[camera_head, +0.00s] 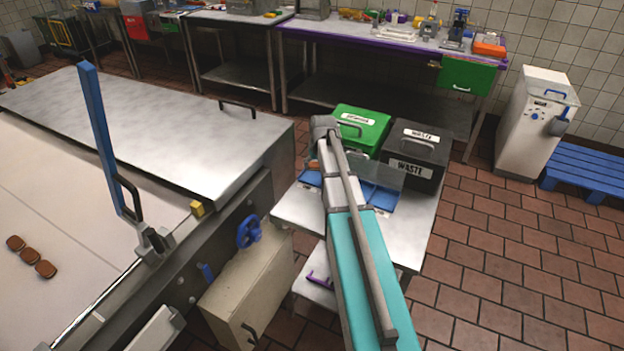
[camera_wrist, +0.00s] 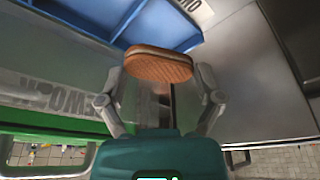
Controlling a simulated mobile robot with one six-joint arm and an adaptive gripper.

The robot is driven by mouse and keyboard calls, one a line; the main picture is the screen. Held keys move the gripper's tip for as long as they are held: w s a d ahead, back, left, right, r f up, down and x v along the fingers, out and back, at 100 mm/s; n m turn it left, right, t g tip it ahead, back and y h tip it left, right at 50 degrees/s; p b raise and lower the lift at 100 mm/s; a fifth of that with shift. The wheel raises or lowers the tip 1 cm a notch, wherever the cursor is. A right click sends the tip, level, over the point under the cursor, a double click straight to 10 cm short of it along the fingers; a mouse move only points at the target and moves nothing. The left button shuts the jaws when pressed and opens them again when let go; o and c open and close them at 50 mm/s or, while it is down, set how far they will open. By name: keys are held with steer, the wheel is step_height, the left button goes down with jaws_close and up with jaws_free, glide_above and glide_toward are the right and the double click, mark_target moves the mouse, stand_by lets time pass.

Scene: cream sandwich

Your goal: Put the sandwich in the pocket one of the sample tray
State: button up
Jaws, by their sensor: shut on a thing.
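The sandwich (camera_wrist: 158,66) is a brown, oval biscuit sandwich with a thin pale filling line. My gripper (camera_wrist: 160,76) is shut on it, one finger at each end, in the wrist view. The blue sample tray (camera_wrist: 125,33) shows at the top of the wrist view, beyond the sandwich. A white label with partly cut-off letters lies by its edge. In the head view the tray (camera_head: 380,195) lies on the steel table, partly behind my arm. My arm hides most of the gripper there. I cannot tell which pocket is pocket one.
A green bin (camera_head: 362,127) and a black waste bin (camera_head: 415,155) stand behind the tray on the steel table (camera_head: 408,235). Several brown sandwiches (camera_head: 31,256) lie on the pale belt at left. A blue upright bar (camera_head: 100,135) stands beside the belt.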

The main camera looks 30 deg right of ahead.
mark_target(314, 176)
steer(key=shift+w+d+f+b, duration=0.15)
steer(key=shift+w+f+b, duration=0.4)
steer(key=shift+f, duration=0.1)
steer(key=shift+w+d+f+b, duration=0.15)
steer(key=shift+w+f+b, duration=0.3)
steer(key=shift+f, duration=0.2)
steer(key=shift+w+d+f+b, duration=0.2)
steer(key=shift+w+f+b, duration=0.35)
steer(key=shift+f+b, duration=0.15)
steer(key=shift+s+f+b, duration=0.15)
steer(key=shift+f+b, duration=1.1)
steer(key=shift+f, duration=0.05)
steer(key=shift+f, duration=0.15)
steer(key=o, duration=0.5)
steer(key=shift+r, duration=0.2)
steer(key=p+v, duration=1.1)
steer(key=v, duration=0.1)
